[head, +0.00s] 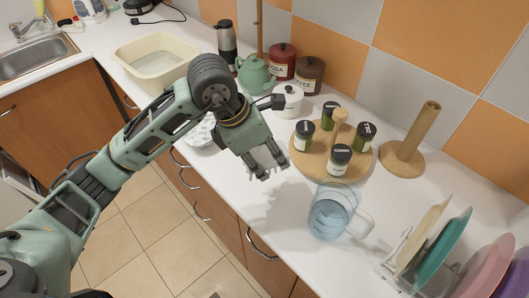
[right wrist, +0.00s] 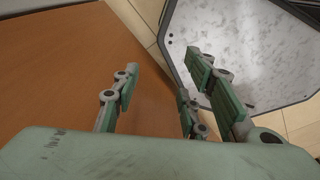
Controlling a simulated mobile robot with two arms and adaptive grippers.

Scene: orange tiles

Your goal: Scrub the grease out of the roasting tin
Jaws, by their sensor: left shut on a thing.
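My left gripper (head: 265,172) is over the white counter (head: 240,197), left of the round spice board. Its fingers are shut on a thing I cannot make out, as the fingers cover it. No roasting tin can be clearly made out. A white patterned thing (head: 200,134) shows partly on the counter behind my left arm, and I cannot tell what it is. A cream basin (head: 120,52) with water in it stands farther back on the counter. My right gripper (right wrist: 160,82) is open and empty in the right wrist view, with brown wood (right wrist: 60,70) beyond it.
Spice jars (head: 340,160) stand on a round wooden board. A clear blue jug (head: 328,216) is in front of it. A paper-towel holder (head: 405,155) and a plate rack (head: 405,255) stand to the right. A teapot (head: 255,75) and canisters line the wall.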

